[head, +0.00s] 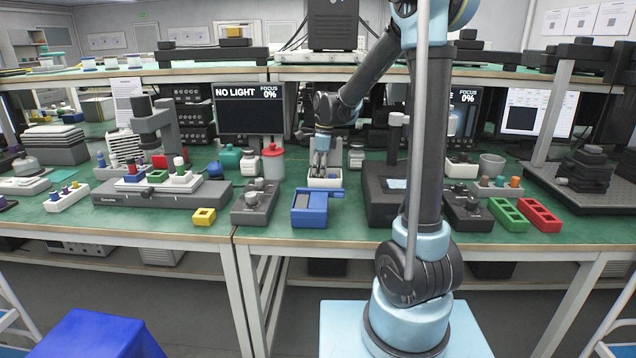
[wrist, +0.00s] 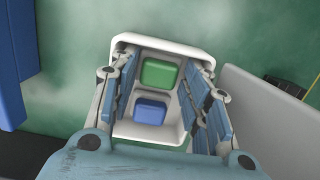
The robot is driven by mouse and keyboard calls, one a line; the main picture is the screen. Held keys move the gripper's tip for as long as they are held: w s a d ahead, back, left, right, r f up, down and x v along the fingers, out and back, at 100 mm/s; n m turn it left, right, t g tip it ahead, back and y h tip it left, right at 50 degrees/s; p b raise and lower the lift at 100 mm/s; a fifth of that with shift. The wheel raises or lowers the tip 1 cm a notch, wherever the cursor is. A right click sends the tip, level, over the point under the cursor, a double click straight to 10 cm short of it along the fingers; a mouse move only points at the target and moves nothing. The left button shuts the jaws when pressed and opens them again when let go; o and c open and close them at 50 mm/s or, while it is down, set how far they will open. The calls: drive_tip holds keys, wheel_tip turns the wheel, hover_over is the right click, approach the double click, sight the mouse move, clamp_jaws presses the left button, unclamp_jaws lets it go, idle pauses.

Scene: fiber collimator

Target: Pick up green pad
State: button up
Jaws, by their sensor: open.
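The green pad (wrist: 161,74) is a rounded block in the far part of a small white tray (wrist: 183,48), seen in the wrist view. A blue pad (wrist: 151,110) sits nearer in the same tray. My gripper (wrist: 163,71) is open and points down over the tray, with one finger on each side of the green pad and apart from it. I cannot tell how high the fingertips are above the pad. In the head view my gripper (head: 320,166) is over the white tray (head: 325,183), and the green pad cannot be made out there.
A blue box (head: 317,208) stands just in front of the tray. A red-lidded jar (head: 273,162) is to the left and a dark block device (head: 386,195) to the right. A grey controller (head: 255,203) and a yellow holder (head: 204,216) stand near the green table's front edge.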

sight(319, 175)
drive_tip(key=c, duration=0.7)
drive_tip(key=shift+o, duration=0.2)
wheel_tip(319, 175, up, 10)
drive_tip(key=o, duration=0.3)
drive_tip(key=c, duration=0.3)
drive_tip(key=shift+c, duration=0.2)
